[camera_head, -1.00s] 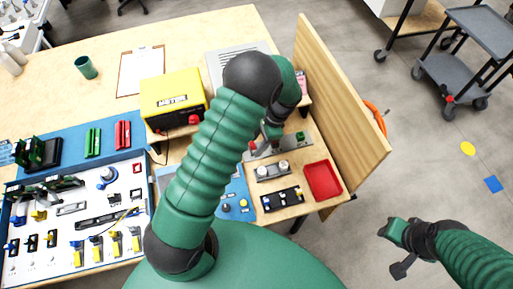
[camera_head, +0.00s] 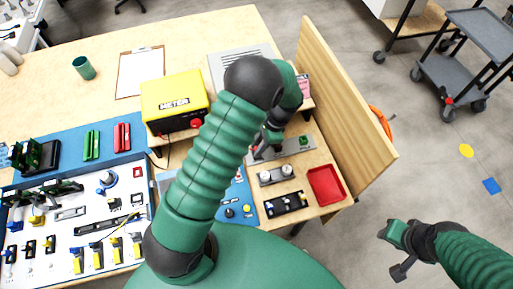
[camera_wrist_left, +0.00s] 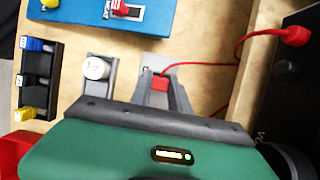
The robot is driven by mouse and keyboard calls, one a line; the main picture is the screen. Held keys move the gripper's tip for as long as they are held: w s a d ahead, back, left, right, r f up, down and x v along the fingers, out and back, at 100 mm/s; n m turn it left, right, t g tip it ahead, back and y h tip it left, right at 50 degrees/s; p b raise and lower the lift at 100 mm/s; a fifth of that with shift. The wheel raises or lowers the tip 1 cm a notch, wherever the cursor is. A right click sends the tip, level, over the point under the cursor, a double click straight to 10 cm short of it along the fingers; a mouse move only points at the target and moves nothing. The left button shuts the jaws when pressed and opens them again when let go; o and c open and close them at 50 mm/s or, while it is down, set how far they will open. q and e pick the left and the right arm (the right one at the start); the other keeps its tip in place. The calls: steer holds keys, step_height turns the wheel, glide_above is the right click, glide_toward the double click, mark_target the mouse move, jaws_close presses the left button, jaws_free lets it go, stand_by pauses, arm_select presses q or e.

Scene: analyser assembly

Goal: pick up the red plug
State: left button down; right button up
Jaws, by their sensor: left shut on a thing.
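The red plug (camera_wrist_left: 160,82) shows in the left wrist view between the dark fingertips of my left gripper (camera_wrist_left: 157,90), with a red cable running off to the right. My left gripper is shut on it over a grey holder on the wooden table. In the head view my left gripper (camera_head: 264,143) reaches down at the grey plate, and my arm and hand mostly hide the plug there. My right gripper (camera_head: 396,250) hangs over the floor at the right, far from the table; its finger gap is unclear.
A yellow meter (camera_head: 172,102) stands left of my left arm. A wooden panel (camera_head: 345,95) rises along the table's right side.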

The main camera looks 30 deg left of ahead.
arm_select(q)
steer(key=r, duration=0.4)
steer(key=shift+d, duration=0.4)
steer(key=s+d+r+b, duration=0.1)
steer(key=s+d, duration=0.8)
steer(key=d, duration=0.3)
steer(key=shift+d, duration=0.4)
steer(key=c, duration=1.8)
jaws_free()
steer(key=shift+a, duration=0.15)
jaws_close()
steer(key=shift+r, duration=0.1)
steer(key=shift+p, duration=0.35)
